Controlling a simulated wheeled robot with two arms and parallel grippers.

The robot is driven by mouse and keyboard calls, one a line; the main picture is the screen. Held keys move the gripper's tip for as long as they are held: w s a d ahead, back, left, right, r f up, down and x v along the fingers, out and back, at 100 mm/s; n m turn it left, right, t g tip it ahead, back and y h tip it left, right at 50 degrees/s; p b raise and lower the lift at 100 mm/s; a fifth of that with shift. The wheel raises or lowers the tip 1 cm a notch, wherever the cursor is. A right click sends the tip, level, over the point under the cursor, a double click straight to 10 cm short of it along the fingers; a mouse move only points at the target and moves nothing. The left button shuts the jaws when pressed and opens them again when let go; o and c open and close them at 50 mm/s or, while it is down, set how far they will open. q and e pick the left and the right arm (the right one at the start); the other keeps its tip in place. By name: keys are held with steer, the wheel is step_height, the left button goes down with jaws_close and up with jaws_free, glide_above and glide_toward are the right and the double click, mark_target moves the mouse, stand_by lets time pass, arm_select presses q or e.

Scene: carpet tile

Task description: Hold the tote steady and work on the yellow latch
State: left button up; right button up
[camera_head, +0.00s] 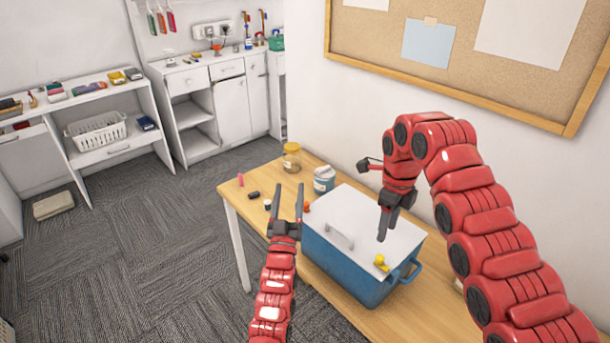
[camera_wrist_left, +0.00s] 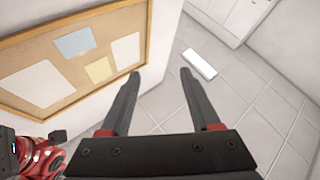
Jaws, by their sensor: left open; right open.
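A blue tote (camera_head: 340,265) with a white lid (camera_head: 345,207) stands upright on the wooden table. A yellow latch (camera_head: 381,263) sits at the lid's near right edge. My left gripper (camera_head: 289,190) is open and empty, with its fingers pointing up beside the tote's left end; I cannot tell if it touches the tote. In the left wrist view its two fingers (camera_wrist_left: 160,75) are spread with nothing between them. My right gripper (camera_head: 385,230) is open and points down over the lid, a little behind the latch. Its fingers overlap in the picture.
The table (camera_head: 262,175) holds a jar (camera_head: 291,157), a white and blue tub (camera_head: 324,179) and several small items left of the tote. A cork board (camera_head: 400,45) hangs on the wall behind. Shelves with a white basket (camera_head: 97,131) stand at the far left, with open carpet between.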

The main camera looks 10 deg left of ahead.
arm_select(q)
steer(key=w+d+g+h, duration=0.15)
steer(key=w+g, duration=0.25)
steer(key=w, duration=0.7)
steer(key=m+g, duration=0.2)
steer(key=g, duration=1.3)
glide_toward(305, 207)
steer(key=shift+h, duration=0.35)
steer(key=x, duration=0.9)
steer(key=shift+w+a+f, duration=0.1)
steer(key=shift+w+a, duration=0.15)
steer(key=shift+c, duration=0.2)
jaws_close()
steer(key=shift+s, duration=0.15)
